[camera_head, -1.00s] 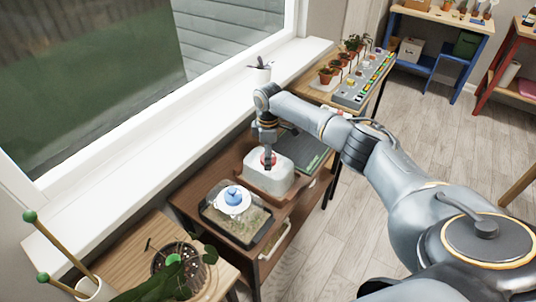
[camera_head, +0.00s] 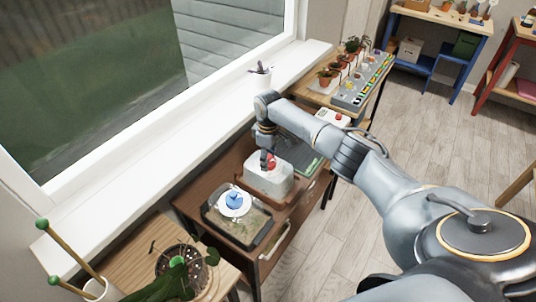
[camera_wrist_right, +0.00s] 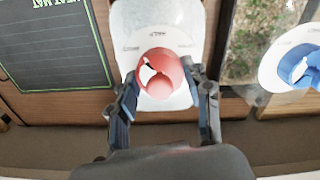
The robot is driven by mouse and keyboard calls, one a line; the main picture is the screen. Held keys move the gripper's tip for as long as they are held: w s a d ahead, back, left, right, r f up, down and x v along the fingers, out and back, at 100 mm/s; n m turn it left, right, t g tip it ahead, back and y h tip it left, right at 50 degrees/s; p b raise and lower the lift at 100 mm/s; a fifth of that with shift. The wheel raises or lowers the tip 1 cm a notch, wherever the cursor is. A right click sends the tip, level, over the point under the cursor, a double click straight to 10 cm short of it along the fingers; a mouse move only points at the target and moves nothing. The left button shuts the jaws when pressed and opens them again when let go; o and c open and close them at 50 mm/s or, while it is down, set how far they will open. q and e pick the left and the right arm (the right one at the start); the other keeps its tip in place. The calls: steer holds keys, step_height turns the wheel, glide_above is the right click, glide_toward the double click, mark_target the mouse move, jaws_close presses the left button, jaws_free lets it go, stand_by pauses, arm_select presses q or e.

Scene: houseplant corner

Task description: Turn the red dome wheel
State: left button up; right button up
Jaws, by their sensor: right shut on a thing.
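The red dome wheel (camera_head: 271,162) sits on top of a pale, frosted dome (camera_head: 270,182) on the brown wooden cabinet. In the right wrist view the wheel (camera_wrist_right: 160,70) is a round red knob on a white disc, with the dome (camera_wrist_right: 160,22) beyond it. My right gripper (camera_wrist_right: 160,80) is shut on the wheel, one dark finger on each side of it. In the head view this gripper (camera_head: 266,158) points down onto the wheel and hides part of it. My left gripper is not in view.
A clear-lidded tray (camera_head: 262,240) with a blue knob (camera_head: 234,199) stands close by the dome. A dark heat mat (camera_wrist_right: 55,45) lies on the other side. A plant pot (camera_head: 261,78) stands on the white windowsill (camera_head: 150,150) behind.

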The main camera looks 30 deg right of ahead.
steer(key=m+p, duration=0.2)
steer(key=m, duration=0.1)
steer(key=shift+r+m, duration=0.15)
steer(key=shift+m, duration=0.25)
steer(key=m+p, duration=0.2)
steer(key=m, duration=0.2)
steer(key=shift+m, duration=0.3)
steer(key=m+p, duration=0.1)
steer(key=m, duration=0.2)
steer(key=shift+p, duration=0.35)
steer(key=shift+m+p, duration=0.5)
steer(key=shift+m, duration=1.7)
steer(key=shift+d, duration=0.1)
steer(key=o, duration=1.2)
steer(key=shift+c, duration=0.2)
